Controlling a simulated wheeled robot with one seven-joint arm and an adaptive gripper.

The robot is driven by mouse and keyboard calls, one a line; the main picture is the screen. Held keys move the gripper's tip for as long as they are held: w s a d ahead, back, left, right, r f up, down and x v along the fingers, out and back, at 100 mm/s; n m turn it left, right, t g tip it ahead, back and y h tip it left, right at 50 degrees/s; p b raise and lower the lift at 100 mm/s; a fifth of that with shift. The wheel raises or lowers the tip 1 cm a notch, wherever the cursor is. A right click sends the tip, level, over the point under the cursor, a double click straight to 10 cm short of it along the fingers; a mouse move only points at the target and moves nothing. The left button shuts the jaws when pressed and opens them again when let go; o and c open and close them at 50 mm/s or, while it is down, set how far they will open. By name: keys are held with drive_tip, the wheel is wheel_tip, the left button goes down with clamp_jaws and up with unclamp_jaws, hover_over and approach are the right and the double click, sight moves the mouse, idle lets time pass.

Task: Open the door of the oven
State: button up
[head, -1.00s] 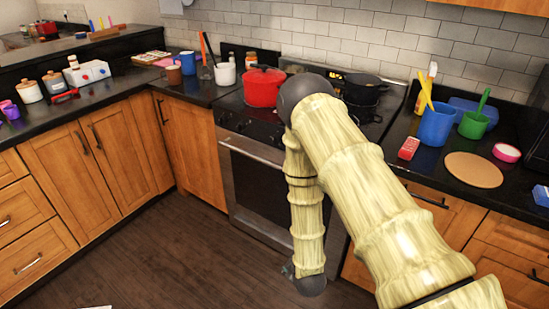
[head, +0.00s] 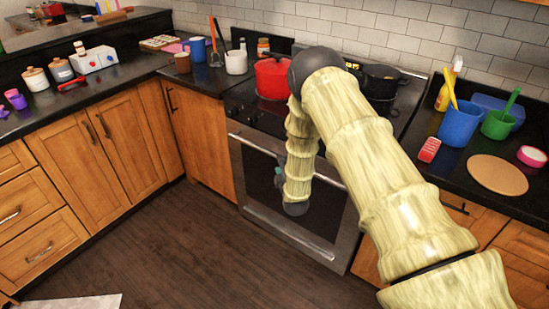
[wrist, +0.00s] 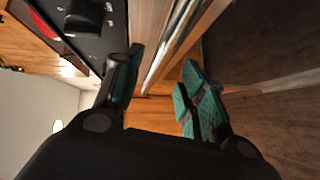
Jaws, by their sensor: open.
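The oven (head: 328,220) stands in the counter run at the middle of the head view, with a dark glass door in a steel frame. Its door looks closed. The steel bar handle (head: 256,146) runs along the top of the door; my arm hides part of it. My gripper (wrist: 158,82) is open, its two green-padded fingers apart and nothing held. In the head view it is mostly hidden behind my arm, in front of the oven door. In the wrist view a bright metal strip (wrist: 170,50) runs between the fingers; I cannot tell whether it is the handle.
A red pot (head: 273,78) and a black pan (head: 384,80) sit on the cooktop. Wooden cabinets (head: 118,146) flank the oven. The right counter holds a blue cup (head: 459,125) and a round board (head: 497,175). The dark wood floor (head: 200,250) before the oven is clear.

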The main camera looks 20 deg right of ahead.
drive_tip(key=shift+w+d+f+p, duration=0.1)
drive_tip(key=shift+w+f+p, duration=0.05)
drive_tip(key=shift+w, duration=0.9)
drive_tip(key=shift+w+d+f+p, duration=0.1)
drive_tip(key=shift+w+p, duration=0.1)
drive_tip(key=shift+w, duration=0.8)
drive_tip(key=shift+w+f+p, duration=0.15)
drive_tip(key=shift+w, duration=0.9)
